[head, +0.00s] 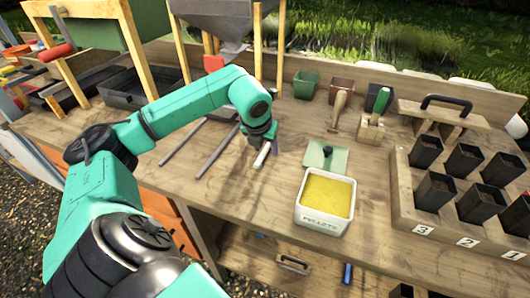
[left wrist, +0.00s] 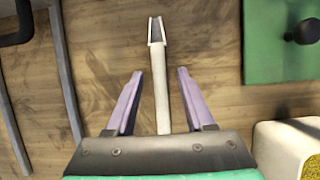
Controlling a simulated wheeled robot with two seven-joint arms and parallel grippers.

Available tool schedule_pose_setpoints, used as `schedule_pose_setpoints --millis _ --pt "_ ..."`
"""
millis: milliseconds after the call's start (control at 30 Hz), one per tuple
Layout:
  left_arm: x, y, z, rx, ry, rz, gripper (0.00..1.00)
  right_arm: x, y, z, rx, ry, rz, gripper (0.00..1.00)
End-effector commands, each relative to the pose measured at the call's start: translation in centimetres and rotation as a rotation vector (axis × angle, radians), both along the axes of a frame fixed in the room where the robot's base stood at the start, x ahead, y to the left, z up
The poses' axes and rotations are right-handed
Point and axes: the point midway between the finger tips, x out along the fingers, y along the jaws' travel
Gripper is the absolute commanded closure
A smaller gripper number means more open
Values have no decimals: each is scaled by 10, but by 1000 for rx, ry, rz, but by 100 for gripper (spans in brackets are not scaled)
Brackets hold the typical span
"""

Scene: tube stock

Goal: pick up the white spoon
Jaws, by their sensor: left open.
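The white spoon (left wrist: 160,95) lies on the wooden bench, a thin pale handle with a small grey-lined scoop at its far end. In the head view its pale end (head: 262,155) shows just below my left gripper (head: 267,144), which hides the rest. In the left wrist view my left gripper (left wrist: 159,73) is open, one purple finger on each side of the handle, with gaps visible. The scoop lies beyond the fingertips. Whether the fingers are down at the handle's height I cannot tell. My right gripper is not in view.
A white tub of yellow pellets (head: 297,215) and a green plate with a dark knob (head: 340,160) stand to the right. Two grey rods (head: 217,152) lie to the left. A wooden rack of black pots (head: 400,190) is far right.

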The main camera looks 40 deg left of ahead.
Motion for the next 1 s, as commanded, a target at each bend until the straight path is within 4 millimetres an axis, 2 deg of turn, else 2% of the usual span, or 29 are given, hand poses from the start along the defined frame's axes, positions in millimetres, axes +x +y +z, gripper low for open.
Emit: schedule_pose_setpoints --millis 167,300,633,767,800,867,967,1000 --pt "0 0 0 0 0 0 46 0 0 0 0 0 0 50" --pt "0 0 0 0 0 0 100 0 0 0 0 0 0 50" --pt "0 0 1 0 -1 0 100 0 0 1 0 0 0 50" --pt "0 0 9 0 -1 0 100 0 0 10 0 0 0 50" --pt "1 0 12 0 -4 1 100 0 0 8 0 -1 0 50" --pt "2 0 24 -1 -7 0 100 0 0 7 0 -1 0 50" --pt "2 0 57 -3 -12 0 100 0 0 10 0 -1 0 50" --pt "2 -1 74 -3 -14 -1 100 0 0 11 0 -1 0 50"
